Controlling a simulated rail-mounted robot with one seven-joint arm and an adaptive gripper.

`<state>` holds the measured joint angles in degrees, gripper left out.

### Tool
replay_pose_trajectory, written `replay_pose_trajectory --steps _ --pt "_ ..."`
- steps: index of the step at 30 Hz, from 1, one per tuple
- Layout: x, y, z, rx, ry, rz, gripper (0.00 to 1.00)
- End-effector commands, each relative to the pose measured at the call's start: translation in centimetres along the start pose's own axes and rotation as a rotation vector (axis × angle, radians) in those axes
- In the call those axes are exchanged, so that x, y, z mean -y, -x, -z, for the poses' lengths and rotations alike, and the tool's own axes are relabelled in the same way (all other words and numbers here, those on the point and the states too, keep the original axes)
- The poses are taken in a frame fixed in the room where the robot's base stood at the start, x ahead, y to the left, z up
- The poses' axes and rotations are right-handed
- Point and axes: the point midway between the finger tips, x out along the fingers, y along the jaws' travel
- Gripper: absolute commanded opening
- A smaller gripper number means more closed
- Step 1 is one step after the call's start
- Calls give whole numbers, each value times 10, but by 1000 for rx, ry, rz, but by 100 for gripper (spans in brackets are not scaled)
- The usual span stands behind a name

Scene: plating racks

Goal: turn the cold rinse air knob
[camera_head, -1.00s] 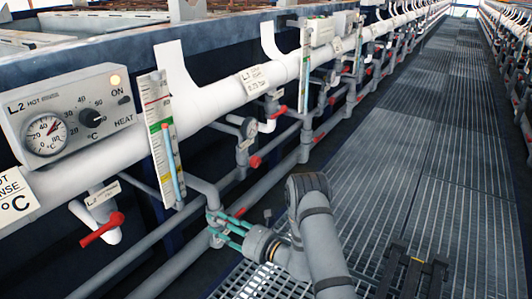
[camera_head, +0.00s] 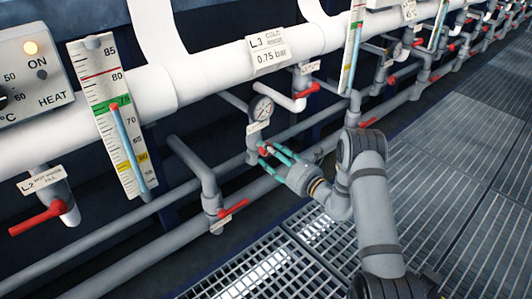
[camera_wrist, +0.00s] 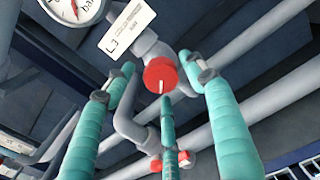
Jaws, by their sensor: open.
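The L.3 cold rinse air knob is a small round red knob (camera_head: 263,152) on the grey pipe below the pressure gauge (camera_head: 262,108). In the wrist view the red knob (camera_wrist: 160,75) has a white mark pointing down. My gripper (camera_head: 272,153) has teal fingers, open and spread around the knob. In the wrist view my gripper (camera_wrist: 158,82) has two fingers at the sides and one below the knob. Gaps show between fingers and knob, and I cannot tell any contact. A white L3 tag (camera_wrist: 127,28) sits just above the knob.
A white L.3 cold rinse label (camera_head: 270,52) hangs on the big white pipe. Red-handled valves (camera_head: 300,95) and (camera_head: 230,214) are close by. Grey pipes (camera_head: 120,245) run along the wall. The grating walkway (camera_head: 455,175) is open on the right.

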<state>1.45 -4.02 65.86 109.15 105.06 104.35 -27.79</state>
Motion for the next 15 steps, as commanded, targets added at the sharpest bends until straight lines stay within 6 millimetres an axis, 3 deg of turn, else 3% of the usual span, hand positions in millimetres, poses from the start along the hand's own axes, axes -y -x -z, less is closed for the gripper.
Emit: replay_pose_trajectory --steps 6,15 --pt "0 -20 1 0 2 0 55" --pt "1 -23 0 0 0 1 55"
